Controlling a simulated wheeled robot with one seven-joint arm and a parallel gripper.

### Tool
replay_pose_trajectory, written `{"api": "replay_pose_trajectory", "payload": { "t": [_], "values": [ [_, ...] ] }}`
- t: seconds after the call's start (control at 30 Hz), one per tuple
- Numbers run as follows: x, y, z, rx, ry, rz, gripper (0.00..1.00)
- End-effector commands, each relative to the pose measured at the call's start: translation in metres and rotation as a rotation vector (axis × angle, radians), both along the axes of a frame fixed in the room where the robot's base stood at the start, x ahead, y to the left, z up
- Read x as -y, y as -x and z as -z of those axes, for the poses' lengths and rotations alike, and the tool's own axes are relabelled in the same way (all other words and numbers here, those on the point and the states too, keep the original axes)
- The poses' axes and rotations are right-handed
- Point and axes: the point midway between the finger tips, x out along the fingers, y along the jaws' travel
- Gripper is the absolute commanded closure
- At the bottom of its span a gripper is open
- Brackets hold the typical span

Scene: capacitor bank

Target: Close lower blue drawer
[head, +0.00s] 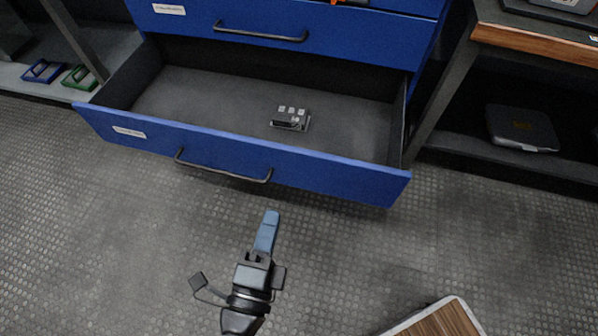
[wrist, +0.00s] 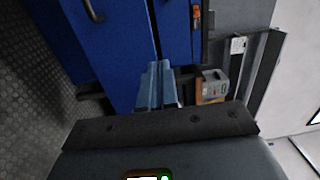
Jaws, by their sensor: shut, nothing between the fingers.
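The lower blue drawer (head: 320,170) is pulled out in the head view, with its grey inside showing. Its front has a dark bar handle (head: 222,172) and a white label at the left. A small grey device (head: 290,119) with light buttons lies inside the drawer. My gripper (head: 268,218) is shut and empty. In the head view it appears below the drawer front, just under the right end of the handle, with a gap in the picture. In the wrist view the blue fingers (wrist: 158,85) are together, with blue drawer fronts beyond them.
An upper blue drawer (head: 270,18) sits above, apparently shut. An open shelf with a grey case (head: 521,128) stands to the right. Blue and green frames (head: 80,78) lie on a shelf at the left. A wood-topped item (head: 440,320) is at the bottom right.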

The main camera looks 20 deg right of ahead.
Motion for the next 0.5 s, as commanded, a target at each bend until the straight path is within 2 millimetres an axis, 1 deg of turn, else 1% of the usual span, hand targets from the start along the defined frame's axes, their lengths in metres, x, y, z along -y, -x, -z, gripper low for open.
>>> {"api": "replay_pose_trajectory", "payload": {
  "t": [0.03,0.1,0.2,0.37,0.5],
  "values": [
    [-0.009,-0.002,0.013,-0.008,-0.016,0.008,1.0],
    [-0.015,-0.003,0.018,-0.019,-0.03,0.02,1.0],
    [-0.016,-0.005,0.021,-0.027,-0.038,0.028,1.0],
    [-0.005,-0.017,0.02,-0.028,-0.039,0.031,1.0],
    [0.011,-0.037,0.021,-0.027,-0.039,0.032,1.0]
  ]
}}
